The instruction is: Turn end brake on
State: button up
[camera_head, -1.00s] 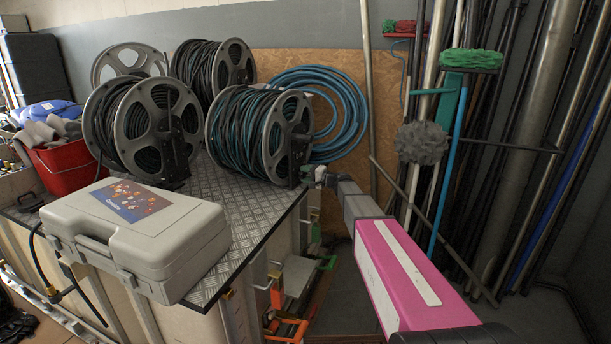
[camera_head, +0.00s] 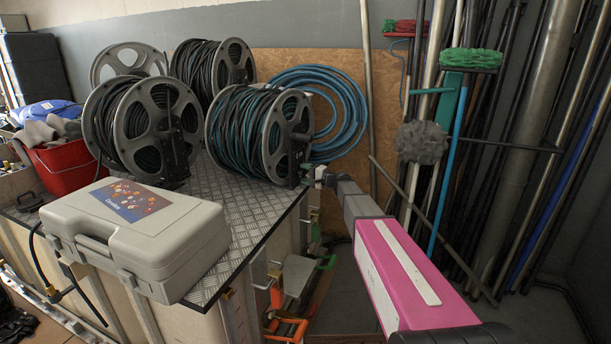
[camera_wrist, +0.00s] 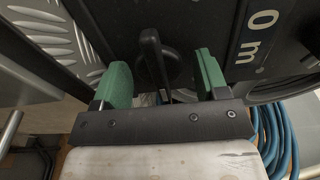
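The end hose reel (camera_head: 275,140), wound with green-blue hose, stands at the right end of the bench. Its black frame fills the top of the wrist view, where a black lever (camera_wrist: 152,60), which looks like the brake handle, points toward me. My gripper (camera_wrist: 162,72) is open, with one green finger on each side of the lever and a gap on both sides. The fingers look apart from it. In the head view my gripper (camera_head: 319,174) is small, at the foot of the end reel, and the lever cannot be made out there.
More reels (camera_head: 148,130) stand to the left on the metal-topped bench (camera_head: 245,225). A grey case (camera_head: 135,240) lies at the front and a red bucket (camera_head: 68,168) behind it. Poles and brushes (camera_head: 470,60) lean at the right. A blue hose coil (camera_head: 340,110) hangs behind the end reel.

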jog(key=v, duration=1)
jog(key=shift+s+d, duration=0.2)
jog(key=shift+d, duration=0.15)
jog(key=s+f+n+g+h, duration=0.2)
jog(key=s+f+g+h, duration=0.15)
jog(key=s+f, duration=0.5)
jog(key=s+f+n+g+h, duration=0.25)
jog(key=s+f+h, duration=0.2)
jog(key=s, duration=0.65)
jog(key=s+d+f+g+h, duration=0.1)
jog(key=s+d+h, duration=0.3)
jog(key=s, duration=0.4)
jog(key=s+d+f+n+g+h, duration=0.1)
jog(key=s+d+f+h, duration=0.2)
jog(key=s, duration=0.5)
jog(key=shift+s+d+f+g+h, duration=0.2)
jog(key=shift+d+f+g+h, duration=0.2)
jog(key=shift+d+f, duration=0.3)
